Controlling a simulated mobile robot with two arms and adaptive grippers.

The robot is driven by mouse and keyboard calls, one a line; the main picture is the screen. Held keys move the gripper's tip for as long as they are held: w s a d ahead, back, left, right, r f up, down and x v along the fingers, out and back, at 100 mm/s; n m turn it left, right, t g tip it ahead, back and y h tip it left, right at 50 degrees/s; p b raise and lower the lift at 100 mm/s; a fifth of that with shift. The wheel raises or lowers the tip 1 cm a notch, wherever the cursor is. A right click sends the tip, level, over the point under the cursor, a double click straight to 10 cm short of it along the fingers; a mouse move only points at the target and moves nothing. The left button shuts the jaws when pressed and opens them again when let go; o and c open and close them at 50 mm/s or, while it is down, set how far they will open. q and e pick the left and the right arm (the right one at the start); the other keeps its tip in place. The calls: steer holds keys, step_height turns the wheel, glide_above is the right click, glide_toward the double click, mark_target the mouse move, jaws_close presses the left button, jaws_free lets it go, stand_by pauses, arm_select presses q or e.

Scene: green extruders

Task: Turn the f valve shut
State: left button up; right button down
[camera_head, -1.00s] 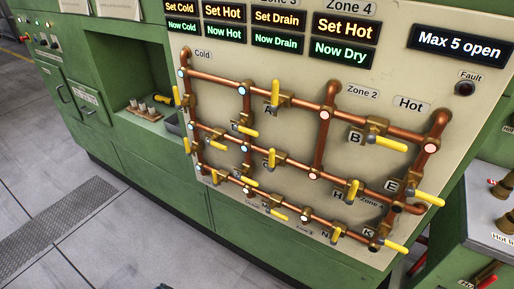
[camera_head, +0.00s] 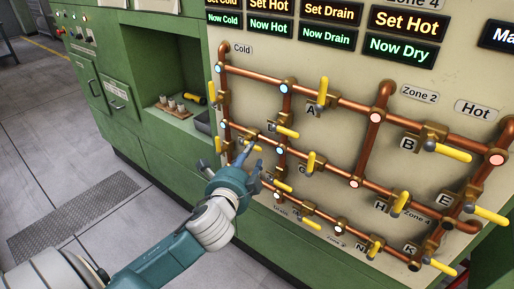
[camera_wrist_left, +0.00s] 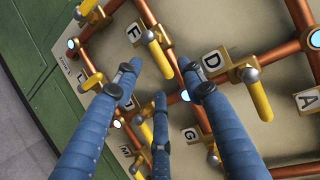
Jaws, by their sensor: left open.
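The F valve with its yellow lever (camera_wrist_left: 158,55) sits beside the F label (camera_wrist_left: 134,32) in the left wrist view. Its lever lies roughly along the copper pipe it sits on. In the head view the lever (camera_head: 252,147) is small and partly behind my fingers. My left gripper (camera_head: 238,158) is open in front of the panel, close to the F valve. In the left wrist view its blue fingers (camera_wrist_left: 160,75) are spread, with the F lever appearing between the two outer fingertips. I cannot tell whether any finger touches it. My right gripper is not in view.
The D valve's yellow lever (camera_wrist_left: 260,98) is just right of my fingers. The G valve (camera_wrist_left: 212,153) and other yellow levers crowd below. Copper pipes cover the beige panel (camera_head: 340,135). A green recess (camera_head: 160,60) opens at the left, with grey floor in front.

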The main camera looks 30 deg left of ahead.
mark_target(254, 149)
arm_select(q)
steer(key=x, duration=0.6)
steer(key=shift+w+f, duration=0.1)
steer(key=shift+c, duration=0.5)
jaws_close()
